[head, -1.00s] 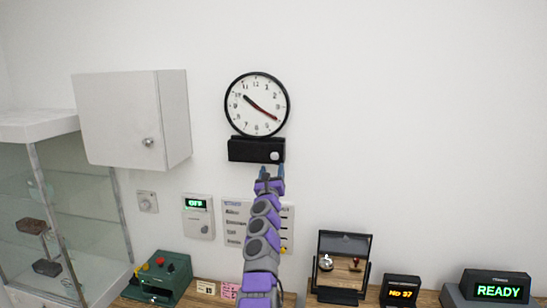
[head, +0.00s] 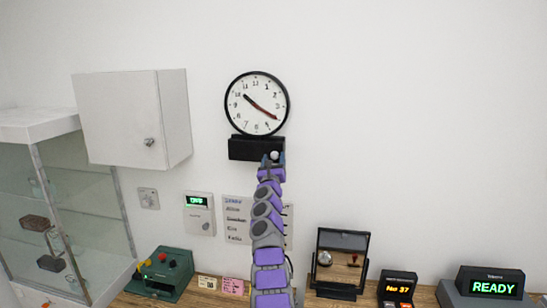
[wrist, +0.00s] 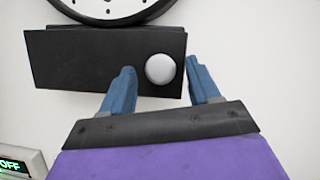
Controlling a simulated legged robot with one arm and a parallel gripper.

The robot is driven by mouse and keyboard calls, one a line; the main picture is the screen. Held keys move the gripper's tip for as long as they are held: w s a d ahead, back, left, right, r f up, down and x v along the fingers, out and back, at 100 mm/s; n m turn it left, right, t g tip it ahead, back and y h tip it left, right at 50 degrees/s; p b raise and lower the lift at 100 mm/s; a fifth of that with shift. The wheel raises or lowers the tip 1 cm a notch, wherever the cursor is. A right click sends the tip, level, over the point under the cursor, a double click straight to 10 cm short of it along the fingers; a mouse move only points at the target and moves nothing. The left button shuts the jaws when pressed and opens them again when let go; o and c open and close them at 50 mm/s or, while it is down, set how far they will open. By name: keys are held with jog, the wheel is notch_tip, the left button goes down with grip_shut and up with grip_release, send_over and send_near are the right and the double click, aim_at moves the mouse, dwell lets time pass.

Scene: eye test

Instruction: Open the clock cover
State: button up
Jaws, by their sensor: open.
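The round wall clock (head: 257,92) has a black rim, a white face and dark red hands. Below it is a black box-like cover (head: 243,148) with a round white knob at its right end. In the wrist view the cover (wrist: 90,65) looks closed, and the white knob (wrist: 160,69) shows between my fingers. My gripper (head: 272,157) is open, its two blue fingers reaching up at the knob. In the wrist view my gripper (wrist: 163,85) has a finger on each side of the knob, with a gap showing on both sides.
A small panel (head: 198,215) and a paper list (head: 236,222) are on the wall below. The wall to the right is bare.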

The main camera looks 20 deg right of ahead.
jog(key=shift+w+d+r+p, duration=0.2)
jog(key=shift+w+p, duration=0.05)
jog(key=shift+p, duration=0.05)
dwell(0.4)
grip_shut()
dwell(0.4)
